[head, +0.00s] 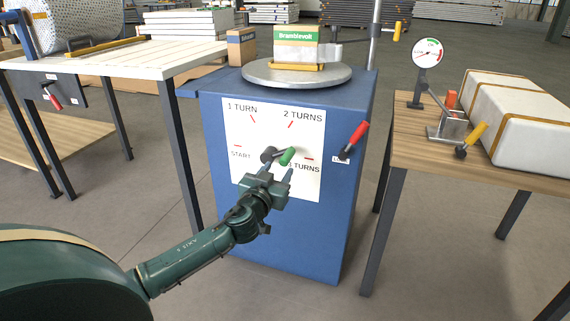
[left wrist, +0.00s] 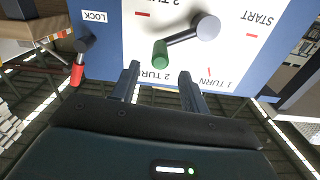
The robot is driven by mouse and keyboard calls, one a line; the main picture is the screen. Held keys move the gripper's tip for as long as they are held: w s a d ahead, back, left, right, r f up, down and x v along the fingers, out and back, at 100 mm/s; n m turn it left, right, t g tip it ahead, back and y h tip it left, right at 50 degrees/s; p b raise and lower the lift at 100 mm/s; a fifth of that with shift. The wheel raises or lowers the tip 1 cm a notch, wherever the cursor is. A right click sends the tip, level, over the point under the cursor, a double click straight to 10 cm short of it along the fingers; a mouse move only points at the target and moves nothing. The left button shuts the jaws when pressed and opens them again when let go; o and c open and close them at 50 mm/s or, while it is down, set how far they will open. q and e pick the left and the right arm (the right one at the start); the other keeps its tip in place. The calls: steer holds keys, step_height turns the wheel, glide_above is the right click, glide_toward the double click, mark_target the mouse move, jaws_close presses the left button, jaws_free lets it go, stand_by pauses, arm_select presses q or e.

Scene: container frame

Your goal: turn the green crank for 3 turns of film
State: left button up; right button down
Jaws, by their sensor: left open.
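The crank has a dark arm and a green handle (head: 287,156). It is on the white dial panel (head: 240,121) on the front of the blue cabinet (head: 345,200). The panel is marked START, 1 TURN, 2 TURNS and 3 TURNS. In the head view the handle lies right of the hub, close to the 3 TURNS label. My left gripper (head: 276,173) is open, just below the handle. In the left wrist view the green handle (left wrist: 160,53) stands just beyond the gap between the open fingertips (left wrist: 158,78), apparently not gripped. My right gripper is out of view.
A red-handled lever (head: 355,138) marked LOCK is right of the panel. A turntable (head: 297,74) with a Bramblevolt box (head: 295,46) tops the cabinet. A wooden table (head: 405,150) with a dial gauge (head: 428,54) and wrapped package (head: 535,130) stands right. A white-topped table (head: 120,60) stands left.

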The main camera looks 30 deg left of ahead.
mark_target(283, 163)
arm_select(q)
steer(key=shift+b+x, duration=0.6)
steer(key=shift+x, duration=2.6)
steer(key=shift+c, duration=0.3)
jaws_close()
